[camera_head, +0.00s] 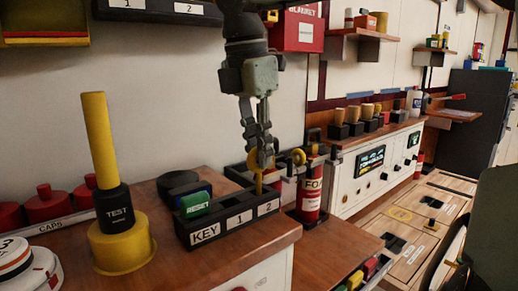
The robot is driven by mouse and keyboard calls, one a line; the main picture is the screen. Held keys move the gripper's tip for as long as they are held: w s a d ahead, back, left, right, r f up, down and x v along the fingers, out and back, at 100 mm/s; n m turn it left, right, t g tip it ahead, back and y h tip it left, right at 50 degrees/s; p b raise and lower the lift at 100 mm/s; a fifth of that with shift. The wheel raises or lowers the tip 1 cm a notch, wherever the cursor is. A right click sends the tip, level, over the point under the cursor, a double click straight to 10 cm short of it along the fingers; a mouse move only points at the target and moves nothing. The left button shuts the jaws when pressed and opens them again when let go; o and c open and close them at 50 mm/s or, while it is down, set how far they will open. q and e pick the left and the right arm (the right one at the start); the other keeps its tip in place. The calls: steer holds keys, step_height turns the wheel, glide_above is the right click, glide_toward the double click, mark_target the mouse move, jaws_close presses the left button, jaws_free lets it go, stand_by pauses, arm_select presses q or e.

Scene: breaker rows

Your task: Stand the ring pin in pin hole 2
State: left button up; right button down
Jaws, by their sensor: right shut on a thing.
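My right gripper (261,158) comes down from the top centre and is shut on the yellow ring pin (258,181). The pin hangs upright, its ring partly hidden by the fingers and its shank pointing down. Its lower end is at the black holder (226,224) labelled KEY, 1 and 2, just behind the label 2 (265,208). I cannot tell whether the tip is inside pin hole 2 or just above it; the hole itself is hidden. My left gripper is not in view.
A green RESET block (195,204) sits at the holder's left end. Close right stand a red FOAM extinguisher (311,198) and another yellow ring (298,156). A yellow-black TEST post (112,205) stands left. Bare wood lies before the holder.

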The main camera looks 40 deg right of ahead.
steer(key=shift+f+b, duration=0.9)
steer(key=shift+f, duration=0.1)
steer(key=c, duration=1.4)
jaws_free()
steer(key=shift+c, duration=0.2)
steer(key=shift+r, duration=0.1)
step_height(320, 180, up, 12)
steer(key=a, duration=0.1)
steer(key=shift+a, duration=0.4)
steer(key=shift+w, duration=0.1)
